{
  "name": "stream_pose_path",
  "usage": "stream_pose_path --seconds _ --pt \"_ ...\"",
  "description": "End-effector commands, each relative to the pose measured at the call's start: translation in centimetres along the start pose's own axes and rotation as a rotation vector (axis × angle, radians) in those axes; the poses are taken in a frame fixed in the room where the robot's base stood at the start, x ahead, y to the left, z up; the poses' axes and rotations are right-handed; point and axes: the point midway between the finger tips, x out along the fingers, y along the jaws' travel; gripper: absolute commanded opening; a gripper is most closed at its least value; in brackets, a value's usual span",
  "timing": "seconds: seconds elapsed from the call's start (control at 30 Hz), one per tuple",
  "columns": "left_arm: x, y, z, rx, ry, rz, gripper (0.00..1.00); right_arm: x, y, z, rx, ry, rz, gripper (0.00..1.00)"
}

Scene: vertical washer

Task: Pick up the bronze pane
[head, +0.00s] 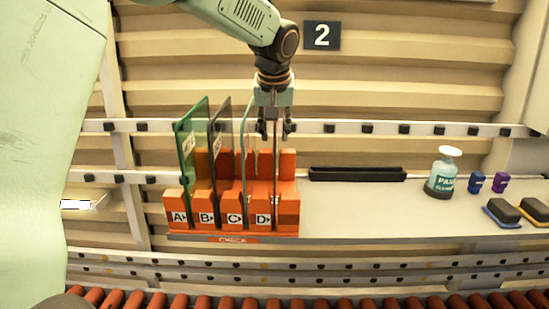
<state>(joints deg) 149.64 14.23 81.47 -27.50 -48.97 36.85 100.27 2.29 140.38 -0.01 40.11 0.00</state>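The bronze pane (275,165) appears as a thin brownish sheet, seen nearly edge-on, standing upright in slot D of the orange rack (287,222). My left gripper (275,129) comes down from above over slot D. Its two fingers point down, one on each side of the pane's upper part, with gaps visible between them and the pane. My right gripper is not in view. A green pane (187,150) stands in slot A, a dark grey pane (213,155) in slot B and a clear, teal-edged pane (245,150) in slot C.
The rack stands at the left end of a pale shelf (350,210). A black slotted bar (357,174) lies behind. A cleaner bottle (442,175), blue and purple small bottles and black pads (503,211) are on the right. Orange rollers (320,303) run along the front. The shelf's middle is clear.

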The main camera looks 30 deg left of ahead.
Motion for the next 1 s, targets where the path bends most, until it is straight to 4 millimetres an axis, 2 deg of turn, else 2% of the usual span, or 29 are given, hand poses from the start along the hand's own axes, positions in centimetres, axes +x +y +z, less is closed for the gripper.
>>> stream_pose_path --seconds 0.3,0.7,1.0 --pt "0.07 0.01 0.04 0.0 0.0 0.0 0.32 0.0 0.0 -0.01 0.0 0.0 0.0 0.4" --pt "0.07 0.01 0.04 0.0 0.001 0.0 0.0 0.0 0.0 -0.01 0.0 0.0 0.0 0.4" --pt "0.06 0.01 0.03 0.0 0.001 0.0 0.0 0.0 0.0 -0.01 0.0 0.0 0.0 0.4"
